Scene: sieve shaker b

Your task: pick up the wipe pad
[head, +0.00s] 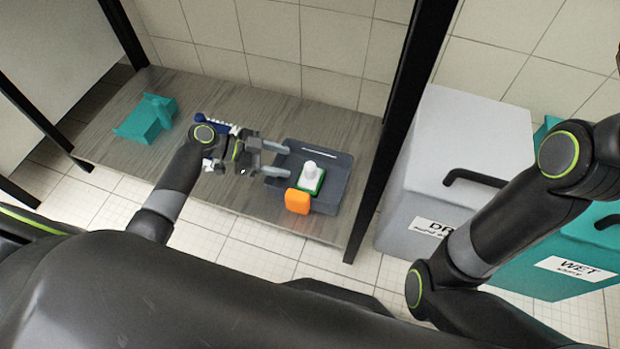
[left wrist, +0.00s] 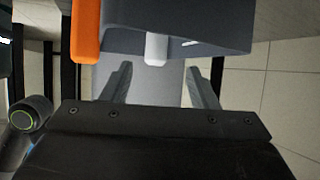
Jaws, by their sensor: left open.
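What looks like the wipe pad (head: 309,184) has a green and white base with a white knob on top. It sits upright in a dark grey tray (head: 338,189) on the wooden shelf. My left gripper (head: 278,161) is open and empty, just left of the pad, its fingers pointing towards it. In the left wrist view, a white piece, probably the knob (left wrist: 157,47), shows beyond and between the open fingers (left wrist: 158,82), apart from them. The pad's green base is not visible there. My right gripper is out of view.
An orange block (head: 297,201) is at the tray's near left edge and shows in the left wrist view (left wrist: 86,35). A blue item (head: 213,124) is partly hidden by my left wrist. A teal holder (head: 147,120) stands left. A black post (head: 385,135) rises right of the tray.

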